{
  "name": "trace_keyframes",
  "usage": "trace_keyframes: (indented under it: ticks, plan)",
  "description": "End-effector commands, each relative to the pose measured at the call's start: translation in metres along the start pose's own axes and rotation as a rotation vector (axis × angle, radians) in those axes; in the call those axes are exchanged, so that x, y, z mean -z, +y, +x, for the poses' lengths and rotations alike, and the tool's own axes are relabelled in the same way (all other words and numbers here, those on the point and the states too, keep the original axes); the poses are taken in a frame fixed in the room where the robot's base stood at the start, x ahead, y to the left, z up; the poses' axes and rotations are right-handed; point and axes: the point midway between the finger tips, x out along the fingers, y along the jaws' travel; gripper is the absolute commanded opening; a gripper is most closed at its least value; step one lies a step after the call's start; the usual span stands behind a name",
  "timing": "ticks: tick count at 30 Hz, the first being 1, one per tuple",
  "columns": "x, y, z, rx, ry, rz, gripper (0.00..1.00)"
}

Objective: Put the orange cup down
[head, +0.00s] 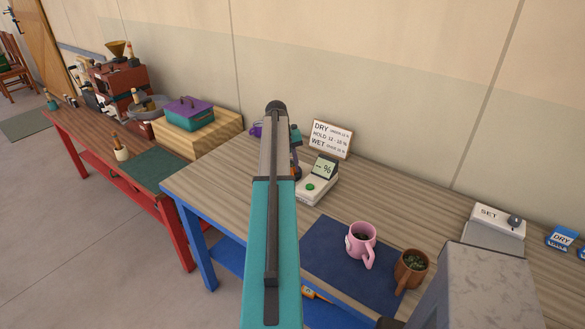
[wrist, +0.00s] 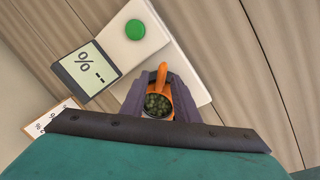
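The orange cup (wrist: 161,78) holds dark green beans and sits between the two dark fingers of my gripper (wrist: 158,98) in the wrist view. The fingers close around its sides, with its handle pointing away from the wrist. In the head view my arm hides most of my gripper, and only a sliver of orange (head: 298,172) shows beside it, left of the moisture meter (head: 318,183). The white meter (wrist: 135,50), with a green button and a "-- %" display, lies just beyond the cup in the wrist view. I cannot tell whether the cup touches anything below.
A DRY/HOLD/WET sign (head: 331,139) stands behind the meter. A SET box (head: 495,226) is at the right. Something purple (head: 256,130) shows left of my arm.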

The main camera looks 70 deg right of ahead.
Motion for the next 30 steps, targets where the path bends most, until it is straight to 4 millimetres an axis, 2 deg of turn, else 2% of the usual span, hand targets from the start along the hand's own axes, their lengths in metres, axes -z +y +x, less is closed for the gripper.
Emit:
trace_keyframes:
  ticks: [24, 30]
  plan:
    - [0.001, 0.000, -0.095, 0.000, 0.002, 0.000, 0.28]
    - [0.000, 0.000, -0.108, 0.000, 0.000, 0.000, 0.28]
